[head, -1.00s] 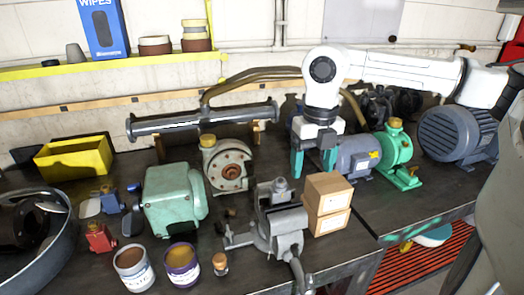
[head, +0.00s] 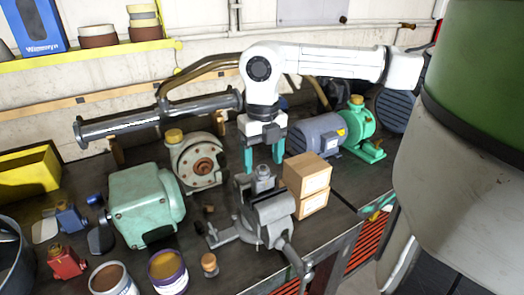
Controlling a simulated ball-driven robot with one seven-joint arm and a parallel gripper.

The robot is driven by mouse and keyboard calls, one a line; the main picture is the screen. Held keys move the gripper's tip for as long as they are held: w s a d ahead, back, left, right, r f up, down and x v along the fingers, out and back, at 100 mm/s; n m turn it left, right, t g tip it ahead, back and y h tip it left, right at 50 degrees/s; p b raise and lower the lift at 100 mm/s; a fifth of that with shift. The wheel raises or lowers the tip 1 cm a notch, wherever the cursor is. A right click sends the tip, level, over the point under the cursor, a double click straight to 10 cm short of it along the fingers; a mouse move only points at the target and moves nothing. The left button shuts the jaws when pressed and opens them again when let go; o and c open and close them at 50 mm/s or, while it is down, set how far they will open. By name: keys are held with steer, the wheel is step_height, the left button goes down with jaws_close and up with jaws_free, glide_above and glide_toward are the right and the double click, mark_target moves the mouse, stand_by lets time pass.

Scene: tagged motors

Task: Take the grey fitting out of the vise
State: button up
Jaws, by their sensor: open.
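The grey vise (head: 262,220) stands on the dark workbench near its front edge. The small grey fitting (head: 263,174) sits upright at the vise's jaws, its top showing. The fitting's lower part is hidden by the vise.
Two stacked cardboard boxes (head: 306,183) stand close to the vise's right. A round pump (head: 198,163) and a green motor housing (head: 145,205) stand to its left. A grey motor (head: 318,137) is behind the boxes. Paint cans (head: 167,272) and a corked jar (head: 209,265) are at the front.

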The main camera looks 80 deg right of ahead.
mark_target(263, 180)
steer(key=shift+f+b, duration=2.85)
steer(key=shift+f, duration=0.6)
steer(key=c, duration=1)
steer(key=shift+c, duration=0.4)
steer(key=shift+s+a+r+b, duration=0.15)
steer(key=shift+a+r+b, duration=0.05)
steer(key=shift+b, duration=0.1)
steer(key=shift+r+p, duration=2.2)
steer(key=shift+r, duration=2.8)
